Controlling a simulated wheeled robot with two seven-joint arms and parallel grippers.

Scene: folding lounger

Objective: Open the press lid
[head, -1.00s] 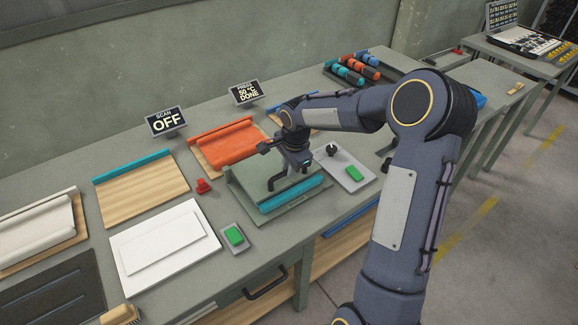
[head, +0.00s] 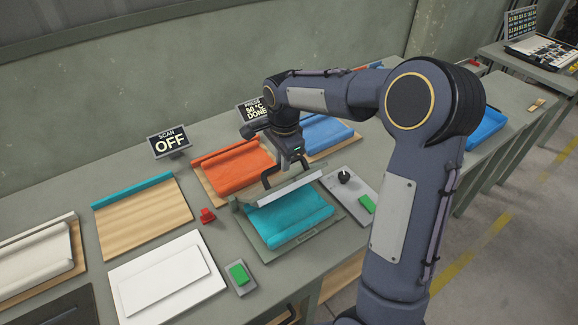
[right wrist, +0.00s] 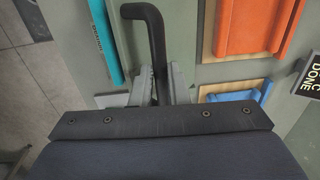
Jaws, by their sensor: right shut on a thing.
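The press (head: 262,246) stands on the bench with its lid (head: 290,189) raised and tilted up at the back. A teal cloth (head: 290,216) lies on the press bed under it. My right gripper (head: 292,164) is shut on the lid's black handle (head: 270,170). In the right wrist view the fingers (right wrist: 160,76) close around the black handle bar (right wrist: 153,32). The lid's far side is largely hidden. My left gripper is not in view.
A panel with a black knob and green button (head: 367,204) is right of the press. An orange cloth (head: 236,168) and a blue cloth (head: 326,132) lie behind it. A red piece (head: 207,215) and a green-button box (head: 239,276) are to the left. A screen (head: 256,110) reads DONE.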

